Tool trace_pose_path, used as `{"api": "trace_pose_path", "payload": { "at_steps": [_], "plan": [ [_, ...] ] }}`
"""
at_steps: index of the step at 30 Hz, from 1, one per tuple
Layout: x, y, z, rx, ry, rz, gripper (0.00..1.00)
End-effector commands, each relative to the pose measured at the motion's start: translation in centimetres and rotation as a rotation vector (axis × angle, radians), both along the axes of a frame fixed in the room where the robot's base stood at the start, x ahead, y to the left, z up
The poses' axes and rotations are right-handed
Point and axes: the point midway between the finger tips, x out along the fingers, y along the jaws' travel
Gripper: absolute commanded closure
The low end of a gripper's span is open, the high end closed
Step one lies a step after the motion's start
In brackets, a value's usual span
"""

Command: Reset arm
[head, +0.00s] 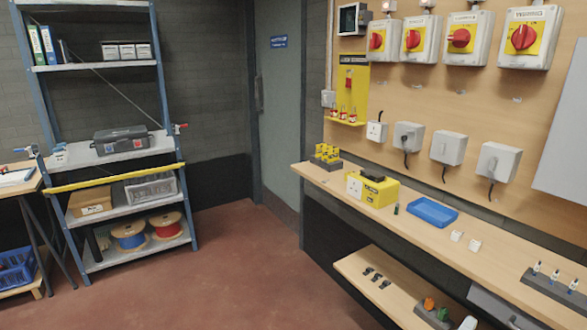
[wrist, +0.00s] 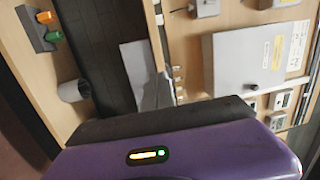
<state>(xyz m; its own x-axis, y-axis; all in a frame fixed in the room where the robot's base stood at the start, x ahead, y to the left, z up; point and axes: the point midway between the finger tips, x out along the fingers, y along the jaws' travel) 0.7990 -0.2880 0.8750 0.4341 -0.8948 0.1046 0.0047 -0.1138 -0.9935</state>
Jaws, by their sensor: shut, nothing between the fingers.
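My gripper (wrist: 157,84) shows in the wrist view, with its purple housing and dark bar filling the bottom edge. A small lit yellow and green indicator is on the housing. The grey fingers stand together just above the dark bar, shut, with nothing held between them. The head view shows no part of my arm or gripper.
A wooden workbench (head: 417,228) runs along the right wall, holding a yellow box (head: 373,190) and a blue tray (head: 432,212). A lower shelf (head: 375,295) is beneath it. Red-handled switches (head: 523,37) line the wall. A shelving rack (head: 110,160) stands left. The middle floor is clear.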

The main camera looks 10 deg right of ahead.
Motion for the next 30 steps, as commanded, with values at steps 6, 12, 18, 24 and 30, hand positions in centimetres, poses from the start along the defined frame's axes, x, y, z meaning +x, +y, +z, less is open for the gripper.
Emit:
{"api": "trace_pose_path", "payload": {
  "at_steps": [6,12,18,24,30],
  "plan": [
    [-0.2,4.6,6.2,-0.295,0.063,0.186,1.0],
    [-3.5,10.5,8.1,-0.567,0.212,0.353,1.0],
    [-8.9,17.2,7.8,-0.825,0.421,0.524,1.0],
    [-15.2,22.4,6.7,-1.023,0.638,0.668,1.0],
    [-21.7,26.0,6.0,-1.165,0.845,0.792,1.0]
  ]
}}
